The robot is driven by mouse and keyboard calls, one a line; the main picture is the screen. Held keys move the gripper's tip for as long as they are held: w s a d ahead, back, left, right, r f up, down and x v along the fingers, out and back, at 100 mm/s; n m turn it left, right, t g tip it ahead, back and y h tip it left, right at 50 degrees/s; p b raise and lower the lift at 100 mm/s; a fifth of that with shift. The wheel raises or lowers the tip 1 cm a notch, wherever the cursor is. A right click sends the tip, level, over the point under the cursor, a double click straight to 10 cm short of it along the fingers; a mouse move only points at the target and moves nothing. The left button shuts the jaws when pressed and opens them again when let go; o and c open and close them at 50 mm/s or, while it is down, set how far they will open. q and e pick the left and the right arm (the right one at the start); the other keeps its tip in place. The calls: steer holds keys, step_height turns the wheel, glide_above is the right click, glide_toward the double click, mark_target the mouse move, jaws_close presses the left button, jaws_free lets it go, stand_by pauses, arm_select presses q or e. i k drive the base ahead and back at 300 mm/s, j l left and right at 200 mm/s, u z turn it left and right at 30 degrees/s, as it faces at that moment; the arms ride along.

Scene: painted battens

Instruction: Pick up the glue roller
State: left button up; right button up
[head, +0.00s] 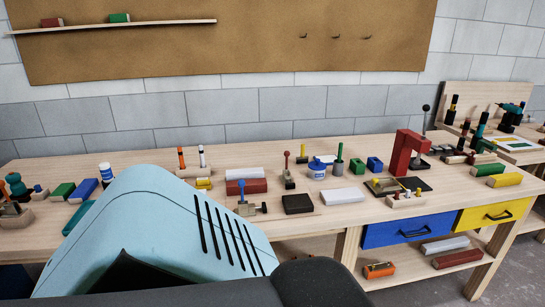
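I cannot make out with certainty which of the small items on the workbench (385,219) is the glue roller. A blue and white pot (317,171) stands mid-bench, with a green upright piece (339,166) just right of it. A small wooden holder with a red-topped upright tool (287,170) stands to its left. A blue-handled tool on a wooden base (245,208) is nearer the front edge. Neither gripper is in view. A large pale blue part and a dark part, likely mine, cover the lower left and hide some of the bench.
Red and white blocks (246,187), a dark block (297,204) and a white block (342,195) lie mid-bench. Blue (380,237) and yellow (478,217) drawers are below. A shelf (120,27) hangs behind.

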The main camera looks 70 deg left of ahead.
mark_target(302, 159)
steer(key=u, duration=2.05)
